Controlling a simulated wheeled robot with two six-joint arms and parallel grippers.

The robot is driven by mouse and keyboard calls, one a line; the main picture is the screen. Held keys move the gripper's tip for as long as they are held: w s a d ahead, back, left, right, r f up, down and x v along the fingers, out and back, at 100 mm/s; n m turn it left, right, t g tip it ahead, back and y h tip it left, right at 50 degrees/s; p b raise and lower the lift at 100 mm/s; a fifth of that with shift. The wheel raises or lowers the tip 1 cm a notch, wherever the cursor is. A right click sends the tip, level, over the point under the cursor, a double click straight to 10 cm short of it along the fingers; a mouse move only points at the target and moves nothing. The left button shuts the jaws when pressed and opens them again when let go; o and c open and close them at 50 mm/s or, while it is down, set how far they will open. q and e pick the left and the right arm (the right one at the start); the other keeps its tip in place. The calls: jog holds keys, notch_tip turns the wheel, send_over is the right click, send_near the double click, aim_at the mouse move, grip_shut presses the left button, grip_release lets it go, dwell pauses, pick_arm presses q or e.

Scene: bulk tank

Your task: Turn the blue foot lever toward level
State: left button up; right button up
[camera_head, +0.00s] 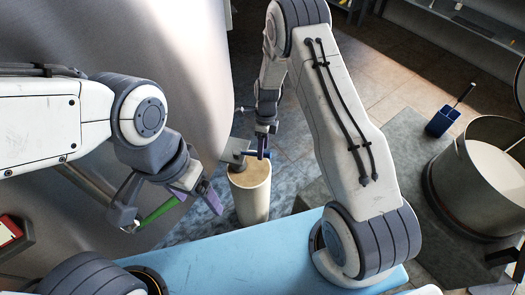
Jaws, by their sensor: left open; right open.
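The blue foot lever (256,155) is a short, small bar at the top of a cream cylindrical foot (250,197), beside a grey plate (233,151). My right gripper (262,145) points down from above, close over the lever and partly covering it. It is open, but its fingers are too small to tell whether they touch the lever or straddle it. My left gripper (172,211) is open, left of the foot and apart from the lever. A green bar and a purple piece show at it; I cannot tell whether these are its fingers.
The large curved metal tank (185,60) fills the upper left, behind my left arm. A red-framed item (8,231) is at the left edge. A round vat (480,170) and a blue container with a brush (443,121) stand right. Tiled floor (400,85) is open at upper right.

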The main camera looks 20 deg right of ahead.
jog(key=shift+s+a+f, duration=0.1)
jog(key=shift+s+f, duration=0.05)
jog(key=shift+f, duration=0.85)
jog(key=shift+c, duration=0.3)
grip_shut()
dwell(0.5)
